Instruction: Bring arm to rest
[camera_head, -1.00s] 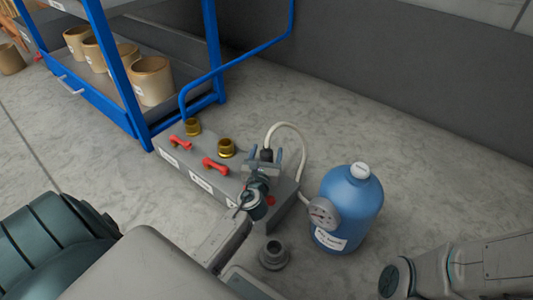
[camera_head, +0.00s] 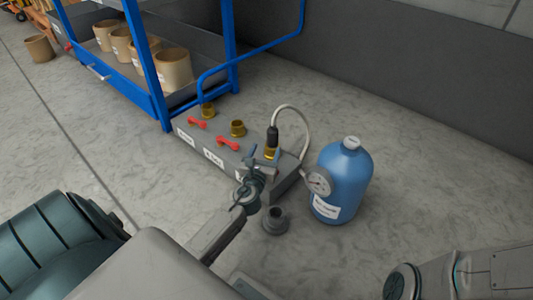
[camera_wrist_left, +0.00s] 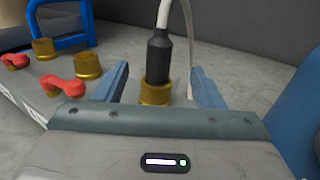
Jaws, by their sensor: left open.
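My left gripper (camera_head: 262,159) is open and empty, low on the near side of the grey manifold block (camera_head: 213,143). A hose with a black plug (camera_head: 272,137) stands upright in the brass fitting (camera_head: 270,153) at the block's right end. In the left wrist view the blue fingers (camera_wrist_left: 163,88) stand wide apart. The black plug (camera_wrist_left: 158,58) and its brass fitting (camera_wrist_left: 155,92) show in the gap between them, clear of both fingers. The gripper body hides the fitting's lower part. My right arm shows at the lower right, but its gripper is out of view.
A dark round cap-like part (camera_head: 275,220) lies on the floor. A blue rack (camera_head: 160,107) with several tan pots is at the upper left. Open floor lies to the left.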

